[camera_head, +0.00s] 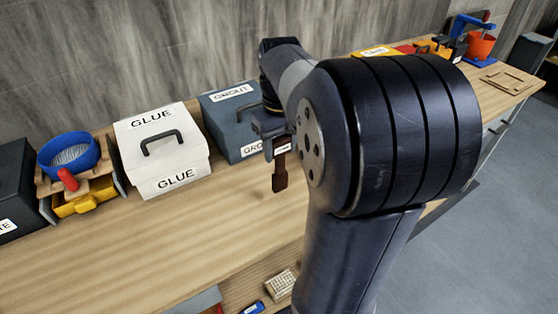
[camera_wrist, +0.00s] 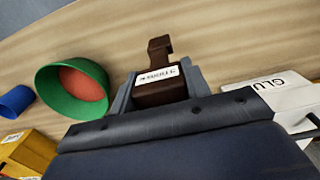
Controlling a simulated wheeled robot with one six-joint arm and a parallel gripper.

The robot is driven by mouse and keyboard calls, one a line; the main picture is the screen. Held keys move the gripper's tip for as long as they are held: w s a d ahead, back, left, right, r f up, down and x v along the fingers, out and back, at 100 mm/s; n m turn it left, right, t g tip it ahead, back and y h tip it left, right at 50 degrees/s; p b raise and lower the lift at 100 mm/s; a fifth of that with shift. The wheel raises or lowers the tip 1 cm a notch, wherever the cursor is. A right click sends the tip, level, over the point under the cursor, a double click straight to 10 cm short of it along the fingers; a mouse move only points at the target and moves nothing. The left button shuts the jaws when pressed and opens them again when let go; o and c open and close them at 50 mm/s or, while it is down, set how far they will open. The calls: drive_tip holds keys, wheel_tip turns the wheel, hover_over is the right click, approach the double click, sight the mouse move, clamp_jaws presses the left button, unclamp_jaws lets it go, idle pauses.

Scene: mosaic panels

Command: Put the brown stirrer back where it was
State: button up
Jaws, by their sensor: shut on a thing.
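The brown stirrer (camera_head: 280,172) hangs below my gripper (camera_head: 272,130), in front of the blue-grey GROUT box in the head view. My gripper is shut on it and holds it above the wooden bench. In the wrist view the stirrer (camera_wrist: 160,50) sticks out between the two fingers of my gripper (camera_wrist: 158,90), with a white label across it. Its far end is stepped or hooked. My arm covers part of the bench in the head view.
The white GLUE box (camera_head: 162,150) and GROUT box (camera_head: 226,112) stand along the wall. A blue ring-shaped container (camera_head: 70,150) is at the left. The wrist view shows a green bowl (camera_wrist: 48,82) and blue cup (camera_wrist: 14,101).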

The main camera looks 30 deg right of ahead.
sight(280, 173)
drive_tip(key=shift+f, duration=1.8)
drive_tip(key=o, duration=1.2)
drive_tip(key=shift+o, duration=0.2)
wheel_tip(280, 173, up, 12)
drive_tip(key=shift+r+p, duration=0.15)
drive_tip(key=shift+p, duration=0.15)
